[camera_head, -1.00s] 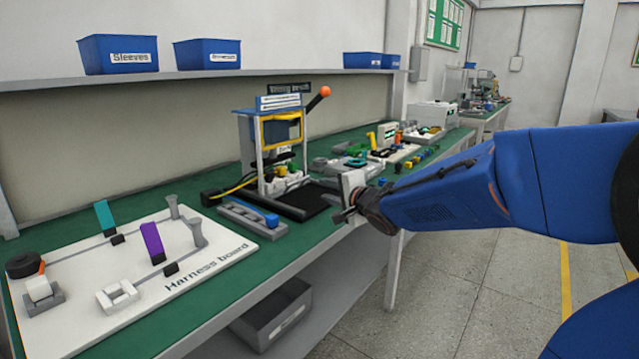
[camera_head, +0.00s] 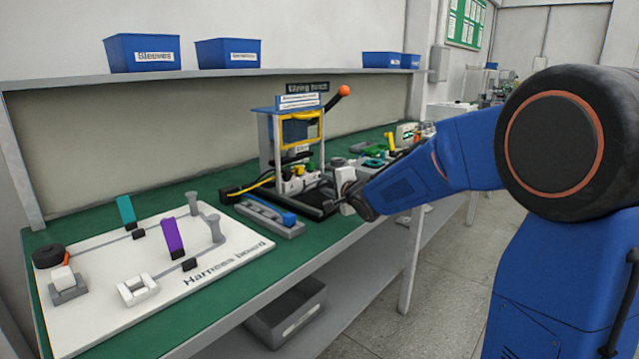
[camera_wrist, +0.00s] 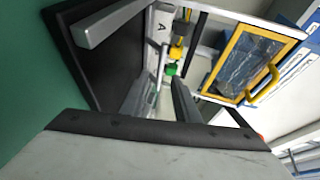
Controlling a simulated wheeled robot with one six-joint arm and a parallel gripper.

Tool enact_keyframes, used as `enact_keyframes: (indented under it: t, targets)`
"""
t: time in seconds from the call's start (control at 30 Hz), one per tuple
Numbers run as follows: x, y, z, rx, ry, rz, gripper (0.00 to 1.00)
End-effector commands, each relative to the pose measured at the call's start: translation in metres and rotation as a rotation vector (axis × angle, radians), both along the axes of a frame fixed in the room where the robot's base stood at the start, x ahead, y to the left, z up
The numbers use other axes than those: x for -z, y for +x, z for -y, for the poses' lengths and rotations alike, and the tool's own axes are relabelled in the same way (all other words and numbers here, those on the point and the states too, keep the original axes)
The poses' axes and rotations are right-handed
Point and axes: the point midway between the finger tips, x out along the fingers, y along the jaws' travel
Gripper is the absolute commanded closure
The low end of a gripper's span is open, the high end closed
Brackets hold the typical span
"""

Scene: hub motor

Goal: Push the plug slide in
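The test station (camera_head: 290,140) stands on the green bench, with a yellow-framed window, an orange-knobbed lever and a dark base plate. White, yellow and green parts (camera_head: 298,180) sit low inside it; I cannot single out the plug slide for sure. In the wrist view the yellow-framed window (camera_wrist: 248,62) is at upper right, and a white part marked "A" (camera_wrist: 162,32) with yellow and green pieces (camera_wrist: 174,58) lies ahead. My gripper (camera_head: 330,206) is at the right front of the station, beside the base plate. Its finger gap is unclear, and nothing held is visible.
A grey holder with a blue piece (camera_head: 270,215) lies left of my gripper. The white harness board (camera_head: 215,262) fills the bench's left end. Several small parts (camera_head: 375,160) crowd the bench to the right. Blue bins (camera_head: 228,53) stand on the shelf (camera_head: 200,75).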

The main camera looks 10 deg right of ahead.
Motion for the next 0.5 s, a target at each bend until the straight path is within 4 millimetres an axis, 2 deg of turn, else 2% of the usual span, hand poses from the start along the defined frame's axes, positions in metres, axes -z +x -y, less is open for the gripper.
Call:
enact_keyframes:
  t: [0.2, 0.5]
  targets:
    - [0.006, 0.030, -0.007, 0.000, 0.000, 0.000, 0.71]
    - [0.009, 0.047, -0.011, 0.001, 0.000, 0.001, 0.71]
